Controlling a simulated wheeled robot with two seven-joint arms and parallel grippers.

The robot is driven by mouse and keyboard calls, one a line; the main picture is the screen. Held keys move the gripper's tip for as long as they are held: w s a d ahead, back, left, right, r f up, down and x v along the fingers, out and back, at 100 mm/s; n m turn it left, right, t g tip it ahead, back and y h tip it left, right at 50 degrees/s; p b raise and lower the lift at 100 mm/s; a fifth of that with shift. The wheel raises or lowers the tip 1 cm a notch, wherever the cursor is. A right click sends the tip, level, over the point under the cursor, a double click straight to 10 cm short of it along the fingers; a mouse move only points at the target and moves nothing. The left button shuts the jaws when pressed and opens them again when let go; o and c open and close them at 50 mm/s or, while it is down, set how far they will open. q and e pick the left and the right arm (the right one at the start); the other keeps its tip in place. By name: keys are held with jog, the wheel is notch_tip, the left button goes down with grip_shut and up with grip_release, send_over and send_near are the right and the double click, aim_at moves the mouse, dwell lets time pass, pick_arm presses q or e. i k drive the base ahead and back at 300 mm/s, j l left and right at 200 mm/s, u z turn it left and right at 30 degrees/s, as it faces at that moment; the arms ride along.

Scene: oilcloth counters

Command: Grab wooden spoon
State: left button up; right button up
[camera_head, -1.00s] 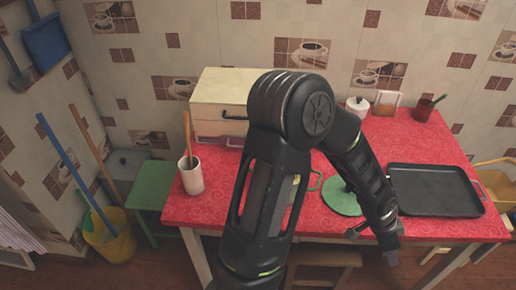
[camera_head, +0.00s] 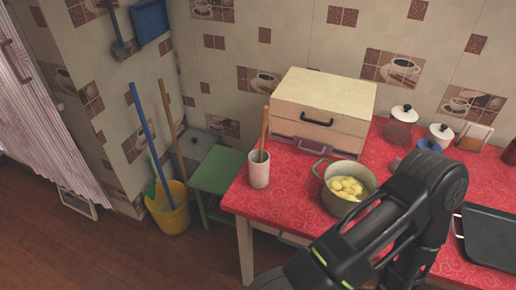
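The wooden spoon (camera_head: 265,128) stands upright, leaning slightly, in a white cup (camera_head: 259,171). Its handle sticks out above the rim; its lower part is hidden inside the cup. The cup stands near the left end of the red-covered table (camera_head: 285,203). One of my arms crosses the lower right of the view, with its elbow over the table right of the pot. Its gripper is outside the picture. My other gripper does not show either. Nothing touches the spoon or cup.
A pot (camera_head: 345,187) of yellow pieces stands right of the cup. A cream drawer box (camera_head: 325,105) is behind them. Jars (camera_head: 402,122) and a black tray (camera_head: 490,235) are to the right. A green stool (camera_head: 216,178) and yellow bucket (camera_head: 169,208) stand left.

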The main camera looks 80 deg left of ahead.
aim_at(266, 109)
jog(key=u, duration=2.8)
jog(key=i+l, duration=0.35)
jog(key=z, duration=1.65)
jog(key=k+j, duration=0.5)
jog(key=j, duration=0.25)
